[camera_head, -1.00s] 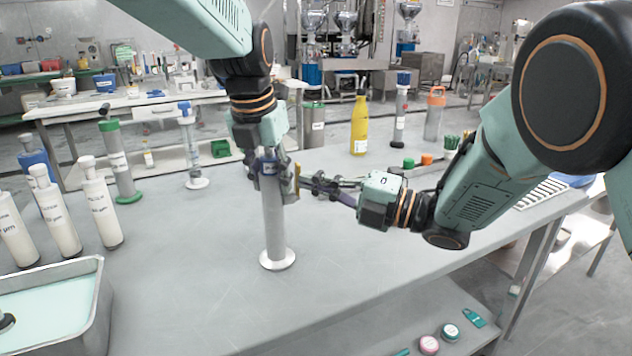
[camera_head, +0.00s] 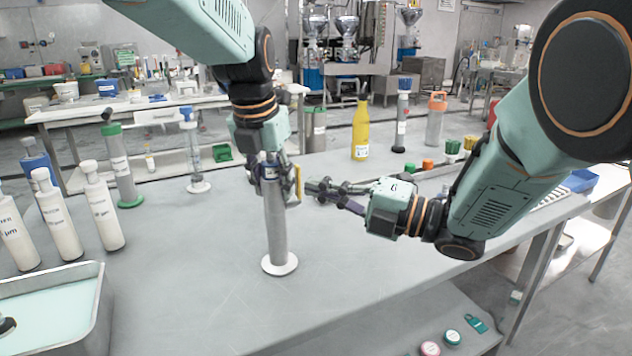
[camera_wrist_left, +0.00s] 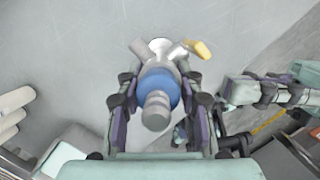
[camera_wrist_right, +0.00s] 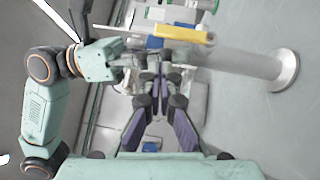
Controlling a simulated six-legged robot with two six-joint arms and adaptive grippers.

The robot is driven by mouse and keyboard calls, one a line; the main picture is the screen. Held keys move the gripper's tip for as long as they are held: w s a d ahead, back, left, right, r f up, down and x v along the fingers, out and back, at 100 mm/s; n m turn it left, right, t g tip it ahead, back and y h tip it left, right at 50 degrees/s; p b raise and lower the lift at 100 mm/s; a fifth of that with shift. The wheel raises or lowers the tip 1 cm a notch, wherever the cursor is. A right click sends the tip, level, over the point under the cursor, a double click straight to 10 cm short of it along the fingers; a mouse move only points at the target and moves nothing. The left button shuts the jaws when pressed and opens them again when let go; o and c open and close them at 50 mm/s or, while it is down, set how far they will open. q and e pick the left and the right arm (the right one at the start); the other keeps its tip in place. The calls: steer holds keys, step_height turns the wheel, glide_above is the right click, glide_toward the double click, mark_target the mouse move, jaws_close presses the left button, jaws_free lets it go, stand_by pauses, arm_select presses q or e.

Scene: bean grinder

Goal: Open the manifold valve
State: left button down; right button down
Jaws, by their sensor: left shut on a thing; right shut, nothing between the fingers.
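The manifold is a grey upright column (camera_head: 276,232) on a round white base, standing on the table. It has a blue collar (camera_wrist_left: 160,86) and a yellow valve handle (camera_head: 298,183) on its right side. The handle (camera_wrist_right: 183,34) lies roughly parallel to the column. My left gripper (camera_head: 271,178) is shut on the manifold's upper part, around the blue collar, and hides part of it. My right gripper (camera_head: 318,188) is shut and empty, just right of the yellow handle, with a small gap. Its fingers (camera_wrist_right: 156,76) also show in the right wrist view.
White bottles (camera_head: 102,208) and a metal tray of pale liquid (camera_head: 55,300) stand at the left. A yellow bottle (camera_head: 361,128) and an orange-topped bottle (camera_head: 435,118) stand farther back. The table front around the base is clear.

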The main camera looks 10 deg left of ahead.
steer(key=r+v, duration=0.1)
steer(key=v, duration=0.9)
steer(key=shift+s+d, duration=0.1)
arm_select(q)
steer(key=c, duration=0.8)
jaws_free()
steer(key=v, duration=1.2)
